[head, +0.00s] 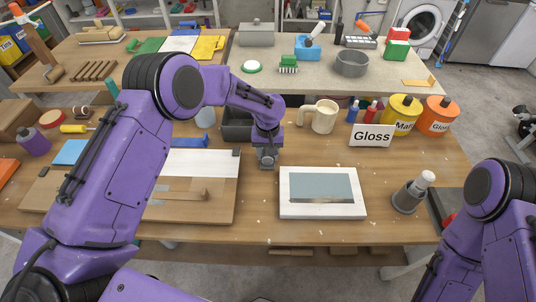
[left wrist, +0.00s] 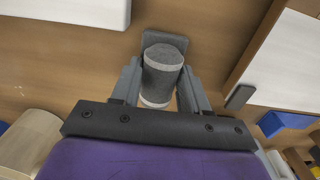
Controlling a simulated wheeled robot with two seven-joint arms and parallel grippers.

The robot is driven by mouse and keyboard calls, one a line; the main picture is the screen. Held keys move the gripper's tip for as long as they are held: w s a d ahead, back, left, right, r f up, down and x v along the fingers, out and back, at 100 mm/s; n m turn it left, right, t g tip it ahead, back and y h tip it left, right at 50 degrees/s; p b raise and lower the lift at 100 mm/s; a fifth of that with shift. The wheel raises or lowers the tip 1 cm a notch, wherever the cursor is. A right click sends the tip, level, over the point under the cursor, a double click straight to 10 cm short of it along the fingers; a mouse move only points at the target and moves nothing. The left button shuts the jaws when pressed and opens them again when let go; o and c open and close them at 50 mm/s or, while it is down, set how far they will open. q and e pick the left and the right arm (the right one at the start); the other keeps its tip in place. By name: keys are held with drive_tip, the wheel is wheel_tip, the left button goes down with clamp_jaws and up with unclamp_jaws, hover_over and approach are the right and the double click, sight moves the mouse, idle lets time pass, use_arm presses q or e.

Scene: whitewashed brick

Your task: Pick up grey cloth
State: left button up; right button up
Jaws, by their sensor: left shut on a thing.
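The grey cloth (left wrist: 162,72) shows in the left wrist view as a rolled, dark grey bundle with pale bands. My left gripper (left wrist: 160,88) is shut on it, with one finger on each side. In the head view my left gripper (head: 267,160) points down over the wooden table, between the white board and the framed panel. There the cloth is mostly hidden by the gripper, and I cannot tell whether it touches the table. My right arm shows at the lower right of the head view, but its gripper is out of frame.
A white-framed panel (head: 322,209) lies right of the gripper. A beige mug (head: 320,116), a "Gloss" sign (head: 372,135) and paint cans (head: 403,115) stand behind it. A dark open box (head: 236,124) is just behind my left gripper. Bare table (head: 262,222) lies in front.

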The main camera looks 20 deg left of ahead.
use_arm(q)
drive_tip(key=r, duration=0.2)
drive_tip(key=shift+w+r+b, duration=0.2)
drive_tip(key=shift+r+b, duration=0.15)
drive_tip(key=shift+r, duration=0.05)
drive_tip(key=w+d+r+b, duration=0.2)
drive_tip(key=w+d+r, duration=0.2)
drive_tip(key=d+r, duration=0.6)
drive_tip(key=d, duration=0.3)
drive_tip(key=shift+d+b, duration=0.15)
drive_tip(key=shift+b, duration=0.25)
drive_tip(key=shift+w+f, duration=0.1)
